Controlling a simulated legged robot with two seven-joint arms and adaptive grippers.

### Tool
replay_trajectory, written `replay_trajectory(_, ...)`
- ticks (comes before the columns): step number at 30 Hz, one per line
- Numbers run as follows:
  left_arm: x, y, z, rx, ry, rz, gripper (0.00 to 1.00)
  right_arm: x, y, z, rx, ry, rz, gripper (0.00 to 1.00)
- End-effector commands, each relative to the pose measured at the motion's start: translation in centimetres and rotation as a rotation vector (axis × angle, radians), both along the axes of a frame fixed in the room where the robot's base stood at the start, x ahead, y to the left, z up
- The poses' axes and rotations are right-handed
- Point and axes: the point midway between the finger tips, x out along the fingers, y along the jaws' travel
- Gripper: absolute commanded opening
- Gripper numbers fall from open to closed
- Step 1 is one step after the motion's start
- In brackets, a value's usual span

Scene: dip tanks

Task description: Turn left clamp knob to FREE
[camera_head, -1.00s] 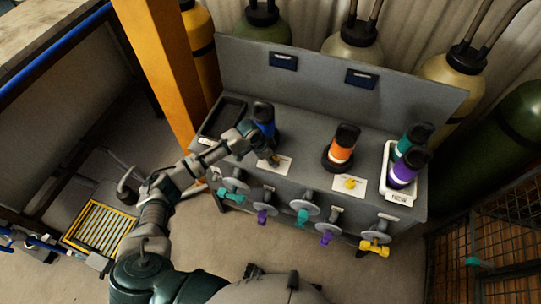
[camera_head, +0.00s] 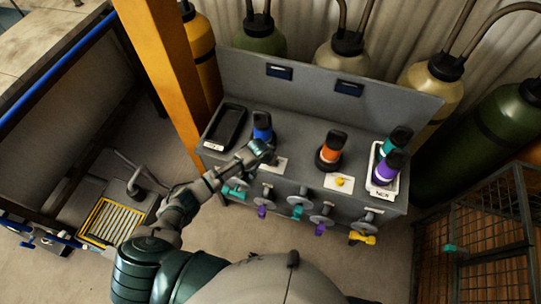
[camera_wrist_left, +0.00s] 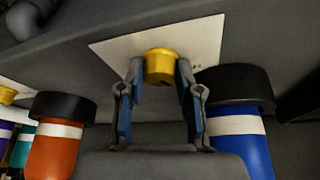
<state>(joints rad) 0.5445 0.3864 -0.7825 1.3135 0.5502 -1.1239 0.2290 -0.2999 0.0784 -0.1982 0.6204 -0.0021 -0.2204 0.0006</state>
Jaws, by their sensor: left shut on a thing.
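The left clamp knob is a small yellow knob (camera_wrist_left: 160,66) on a white label plate (camera_wrist_left: 205,40), seen in the left wrist view. My left gripper (camera_wrist_left: 160,74) is shut on it, with one finger on each side. In the head view my left gripper (camera_head: 270,158) is over the left label plate (camera_head: 281,165) on the grey bench and hides the knob. Any marks on the plate are too small to read. A second yellow knob (camera_head: 340,181) sits on the right plate. My right gripper is not in view.
A blue-banded cylinder (camera_head: 262,122) stands close behind my left gripper, and an orange one (camera_head: 332,148) is to its right. A tray (camera_head: 400,184) with teal and purple cylinders is at the right end. Several valves (camera_head: 300,204) line the bench front.

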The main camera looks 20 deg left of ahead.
Motion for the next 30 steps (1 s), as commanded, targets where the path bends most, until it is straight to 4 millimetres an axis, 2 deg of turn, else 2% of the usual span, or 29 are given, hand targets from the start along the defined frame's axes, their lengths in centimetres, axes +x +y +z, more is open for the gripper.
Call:
replay_trajectory(1, 0.4, -0.4, 1.1, -0.01, -0.014, 0.037, 0.0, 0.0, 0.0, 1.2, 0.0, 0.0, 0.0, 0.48)
replay_trajectory(12, 0.6, -0.3, 0.8, -0.009, -0.016, 0.267, 0.0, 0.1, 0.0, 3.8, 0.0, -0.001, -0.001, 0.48)
replay_trajectory(30, 0.7, -0.1, 0.7, -0.008, -0.02, 0.341, 0.0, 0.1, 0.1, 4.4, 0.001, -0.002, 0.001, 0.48)
